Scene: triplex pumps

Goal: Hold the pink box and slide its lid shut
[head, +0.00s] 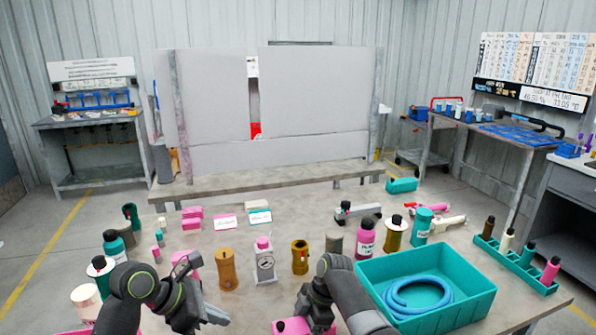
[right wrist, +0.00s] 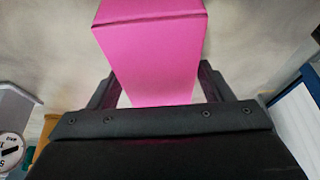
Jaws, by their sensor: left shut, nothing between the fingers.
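The pink box (head: 290,327) is at the bottom edge of the head view, partly hidden by my right gripper (head: 316,312) and cut off by the frame. In the right wrist view the pink box (right wrist: 152,60) stands between the two fingers of the right gripper (right wrist: 160,88), which lie against its sides. A seam runs across the box near the top of that view; I cannot tell how far the lid is open. My left gripper (head: 215,316) is shut and empty, to the left of the box and apart from it.
A teal bin (head: 465,305) with a coiled blue hose (head: 418,297) stands right of my right arm. A dial device (head: 264,265), a brown cylinder (head: 227,270) and several bottles stand beyond the grippers. Another pink object (head: 186,258) is behind my left arm.

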